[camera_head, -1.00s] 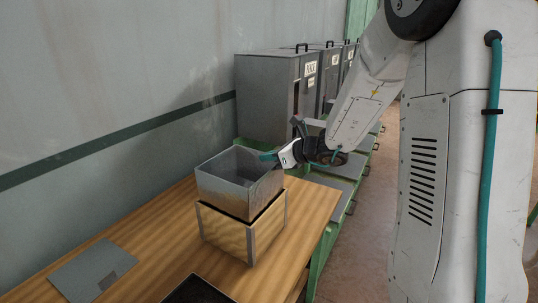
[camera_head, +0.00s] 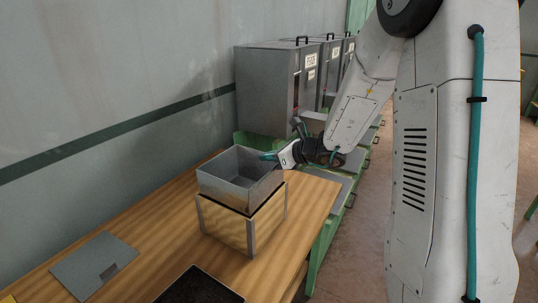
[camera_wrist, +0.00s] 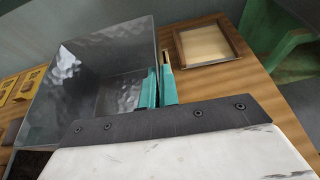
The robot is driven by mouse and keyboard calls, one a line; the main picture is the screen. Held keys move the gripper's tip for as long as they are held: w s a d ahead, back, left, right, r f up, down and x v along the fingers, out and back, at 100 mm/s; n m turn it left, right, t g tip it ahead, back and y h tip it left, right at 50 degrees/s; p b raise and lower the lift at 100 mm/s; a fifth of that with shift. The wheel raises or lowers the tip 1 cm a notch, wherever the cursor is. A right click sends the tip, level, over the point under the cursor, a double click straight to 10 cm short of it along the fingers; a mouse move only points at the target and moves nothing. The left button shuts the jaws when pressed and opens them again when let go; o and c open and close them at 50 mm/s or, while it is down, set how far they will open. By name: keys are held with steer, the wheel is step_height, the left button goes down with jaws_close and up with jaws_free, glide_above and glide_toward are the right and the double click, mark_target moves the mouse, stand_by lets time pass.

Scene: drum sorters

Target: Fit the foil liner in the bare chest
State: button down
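The foil liner (camera_head: 226,190) is a shiny grey open-topped box. It stands upright over the wooden chest (camera_head: 225,226), with its lower part inside the chest's rim and its upper part sticking out above. My gripper (camera_head: 273,156) is at the liner's far right wall. In the wrist view, the liner (camera_wrist: 85,95) fills the left, and the teal fingers of my gripper (camera_wrist: 159,88) straddle its wall, one inside and one outside, shut on it. The chest's inside is hidden by the liner.
A grey notched plate (camera_head: 93,266) lies on the wooden table (camera_head: 150,232) at left. A black tray (camera_head: 199,287) is at the front. Grey cabinets (camera_head: 265,90) stand behind. A square wooden frame (camera_wrist: 207,45) lies beyond the fingers in the wrist view.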

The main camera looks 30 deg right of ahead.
steer(key=shift+f, duration=2.85)
steer(key=c, duration=1.6)
jaws_free()
steer(key=shift+r, duration=0.1)
steer(key=v, duration=0.7)
steer(key=shift+s+d+r, duration=0.1)
steer(key=shift+s+d, duration=0.05)
steer(key=shift+s, duration=0.15)
